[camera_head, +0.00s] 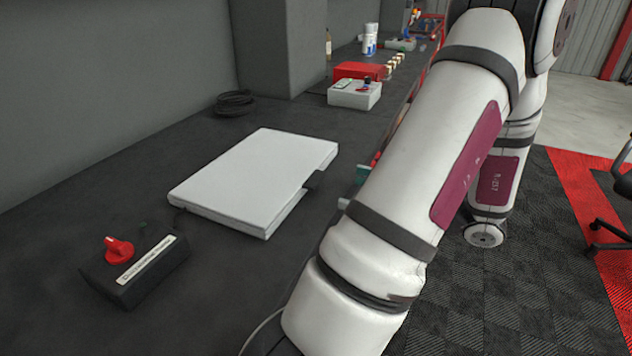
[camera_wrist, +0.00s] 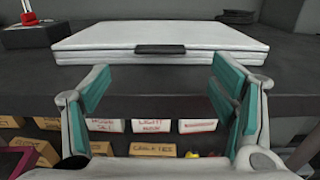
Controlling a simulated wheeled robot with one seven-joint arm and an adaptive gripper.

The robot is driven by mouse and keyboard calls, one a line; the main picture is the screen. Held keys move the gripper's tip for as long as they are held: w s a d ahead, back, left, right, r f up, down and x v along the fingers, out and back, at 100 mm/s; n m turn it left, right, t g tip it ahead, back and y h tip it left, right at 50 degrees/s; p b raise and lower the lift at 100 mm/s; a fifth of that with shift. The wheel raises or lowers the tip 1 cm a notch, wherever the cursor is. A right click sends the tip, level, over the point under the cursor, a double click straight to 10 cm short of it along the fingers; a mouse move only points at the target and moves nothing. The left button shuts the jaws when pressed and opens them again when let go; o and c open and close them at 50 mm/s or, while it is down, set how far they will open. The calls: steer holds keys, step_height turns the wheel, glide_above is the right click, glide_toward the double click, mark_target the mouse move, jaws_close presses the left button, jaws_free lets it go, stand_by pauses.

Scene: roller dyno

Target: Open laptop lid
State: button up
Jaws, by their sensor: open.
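The laptop (camera_head: 258,178) lies on the dark bench, white and with its lid shut. In the wrist view the laptop (camera_wrist: 160,36) shows its front edge, with a dark tab (camera_wrist: 160,49) at the middle of that edge. My gripper (camera_wrist: 158,85) is open and empty, with teal pads on its fingers. It is in front of the laptop's front edge, apart from it, with the tab between the fingers in the picture. In the head view my arm hides most of the gripper.
A black box with a red knob (camera_head: 119,247) stands left of the laptop. A coiled black cable (camera_head: 234,103) and a white box (camera_head: 354,94) lie farther back. Below the bench edge are several labelled drawers or boxes (camera_wrist: 152,149). The bench top around the laptop is mostly clear.

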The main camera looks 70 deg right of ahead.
mark_target(320, 180)
steer(key=w, duration=0.5)
steer(key=w+d+b, duration=0.1)
steer(key=w, duration=0.2)
steer(key=shift+w, duration=0.2)
